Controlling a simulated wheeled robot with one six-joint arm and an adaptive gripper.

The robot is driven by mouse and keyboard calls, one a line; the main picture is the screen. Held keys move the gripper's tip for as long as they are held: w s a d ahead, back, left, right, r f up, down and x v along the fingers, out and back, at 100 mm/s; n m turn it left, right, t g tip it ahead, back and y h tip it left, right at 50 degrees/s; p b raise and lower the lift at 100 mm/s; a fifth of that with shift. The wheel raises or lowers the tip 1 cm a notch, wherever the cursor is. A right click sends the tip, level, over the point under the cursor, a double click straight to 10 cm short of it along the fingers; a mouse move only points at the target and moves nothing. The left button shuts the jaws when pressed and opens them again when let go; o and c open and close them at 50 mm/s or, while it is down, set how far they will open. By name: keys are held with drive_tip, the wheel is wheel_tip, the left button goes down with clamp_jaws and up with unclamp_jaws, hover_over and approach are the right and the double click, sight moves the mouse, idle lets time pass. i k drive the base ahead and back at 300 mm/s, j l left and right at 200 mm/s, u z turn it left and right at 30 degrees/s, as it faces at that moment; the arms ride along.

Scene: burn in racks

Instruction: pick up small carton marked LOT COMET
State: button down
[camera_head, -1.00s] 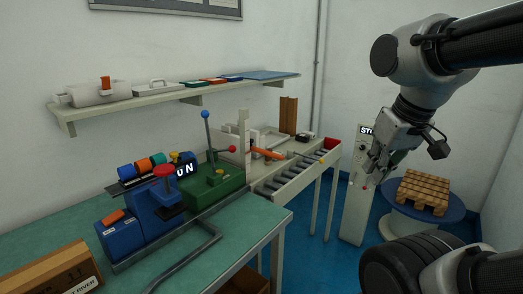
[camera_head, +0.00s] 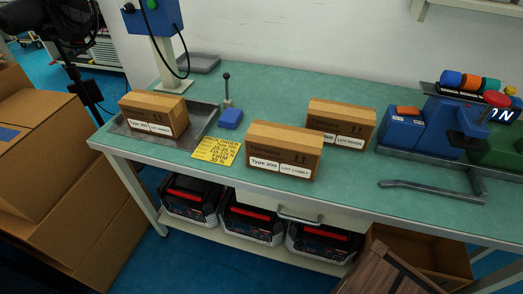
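Three small brown cartons stand on the green workbench (camera_head: 330,190). My gripper is not in view.
A yellow note (camera_head: 217,151) and a blue block with an upright lever (camera_head: 230,118) lie between the cartons. A bent grey bar (camera_head: 430,190) and blue equipment (camera_head: 405,130) are at the right. Large cardboard boxes (camera_head: 50,170) stand left; a wooden crate (camera_head: 385,270) stands in front.

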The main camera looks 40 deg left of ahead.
sight(279, 148)
drive_tip(key=u, duration=1.65)
drive_tip(key=l, duration=0.3)
drive_tip(key=i+l, duration=0.15)
drive_tip(key=l, duration=0.2)
